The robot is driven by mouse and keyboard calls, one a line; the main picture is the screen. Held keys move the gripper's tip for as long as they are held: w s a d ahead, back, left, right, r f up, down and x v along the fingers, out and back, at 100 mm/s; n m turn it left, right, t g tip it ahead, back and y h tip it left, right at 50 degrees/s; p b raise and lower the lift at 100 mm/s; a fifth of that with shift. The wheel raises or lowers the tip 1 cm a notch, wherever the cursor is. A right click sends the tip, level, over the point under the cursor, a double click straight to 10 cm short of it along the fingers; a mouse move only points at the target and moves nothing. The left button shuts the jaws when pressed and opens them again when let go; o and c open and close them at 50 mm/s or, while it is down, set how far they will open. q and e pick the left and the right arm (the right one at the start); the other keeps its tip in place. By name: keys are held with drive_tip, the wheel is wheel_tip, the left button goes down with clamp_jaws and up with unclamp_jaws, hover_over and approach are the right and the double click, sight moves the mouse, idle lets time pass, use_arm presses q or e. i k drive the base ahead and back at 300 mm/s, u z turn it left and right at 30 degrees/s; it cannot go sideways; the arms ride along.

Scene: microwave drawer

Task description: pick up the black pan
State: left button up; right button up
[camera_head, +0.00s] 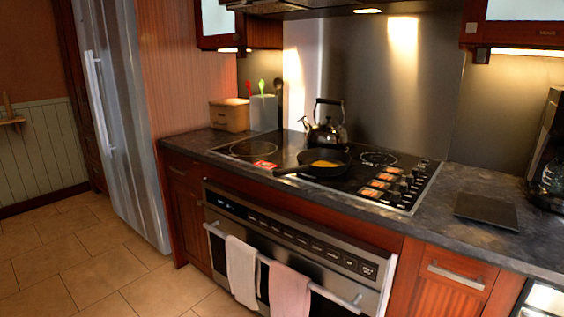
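The black pan (341,156) sits on the stovetop (262,165), near its middle. Something yellow-orange (325,164) lies in the pan. Its dark handle (291,170) points left and toward the front edge of the stove. A dark kettle (326,132) with a raised handle stands just behind the pan. Neither of my grippers shows in this view.
Two towels, one white (242,272) and one pink (289,291), hang on the oven's bar handle. A dark flat slab (486,211) lies on the right counter, beside a dark appliance at the right edge. A wooden box (229,115) and a utensil holder (264,112) stand at the back left. The tiled floor is clear at left.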

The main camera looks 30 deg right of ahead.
sight(318, 161)
drive_tip(key=z, duration=0.35)
drive_tip(key=i, duration=0.8)
drive_tip(key=z, duration=0.7)
